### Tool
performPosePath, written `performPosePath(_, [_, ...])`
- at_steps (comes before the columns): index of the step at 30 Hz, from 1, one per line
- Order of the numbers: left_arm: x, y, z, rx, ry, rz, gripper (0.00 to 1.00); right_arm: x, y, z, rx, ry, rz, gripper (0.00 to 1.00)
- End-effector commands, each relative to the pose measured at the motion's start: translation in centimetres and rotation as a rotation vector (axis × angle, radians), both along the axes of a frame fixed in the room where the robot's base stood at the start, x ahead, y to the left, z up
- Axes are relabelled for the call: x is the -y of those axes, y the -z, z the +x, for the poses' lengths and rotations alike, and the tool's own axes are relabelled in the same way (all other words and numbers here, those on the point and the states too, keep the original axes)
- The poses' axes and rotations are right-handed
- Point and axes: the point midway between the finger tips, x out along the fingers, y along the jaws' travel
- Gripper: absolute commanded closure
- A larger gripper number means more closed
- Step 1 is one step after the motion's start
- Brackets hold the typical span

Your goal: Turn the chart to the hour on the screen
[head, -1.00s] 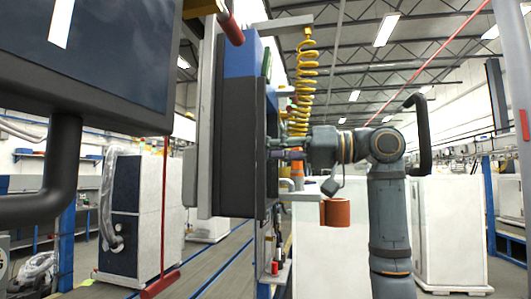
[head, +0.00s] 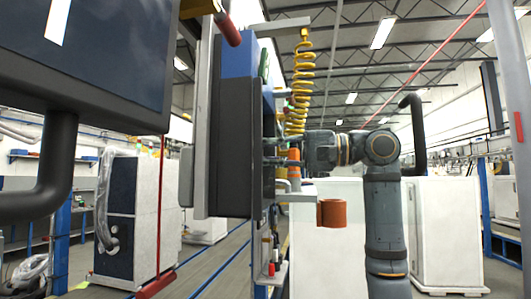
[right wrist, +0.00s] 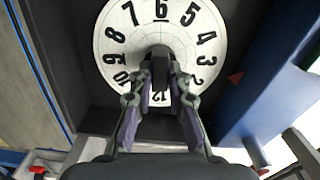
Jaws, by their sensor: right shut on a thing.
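The round white chart (right wrist: 130,42) shows in the right wrist view, with black hour numbers. The 6 is at the top of that picture and the 12 at the bottom, partly behind my fingers. My right gripper (right wrist: 160,66) is shut on the knob (right wrist: 160,50) at the chart's middle. In the head view my right gripper (head: 283,151) reaches left to the dark box (head: 236,140), seen edge-on, so the chart's face is hidden. The screen (head: 105,60) at upper left shows only a white bar; I cannot read the hour. My left gripper is not in view.
A yellow coiled hose (head: 301,80) hangs behind the right gripper. An orange cup (head: 332,213) sits below my right wrist. A blue panel (right wrist: 255,80) stands right of the chart. White cabinets (head: 445,235) stand behind my right arm.

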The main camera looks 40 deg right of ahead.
Motion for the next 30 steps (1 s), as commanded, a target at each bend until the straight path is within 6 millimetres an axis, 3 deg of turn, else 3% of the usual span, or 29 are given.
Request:
performPosePath(10, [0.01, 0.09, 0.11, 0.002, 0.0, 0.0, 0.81, -0.04, 0.1, 0.02, -0.083, -0.001, 0.095, 1.0])
performPosePath(26, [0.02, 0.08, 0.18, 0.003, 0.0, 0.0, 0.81, -0.05, 0.1, 0.01, -0.096, -0.002, 0.11, 1.0])
performPosePath(27, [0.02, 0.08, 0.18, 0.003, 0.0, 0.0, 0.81, -0.05, 0.1, 0.01, -0.096, -0.002, 0.11, 0.79])
performPosePath(30, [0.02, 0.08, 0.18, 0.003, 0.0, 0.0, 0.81, -0.03, 0.09, 0.01, -0.095, -0.001, 0.11, 0.66])
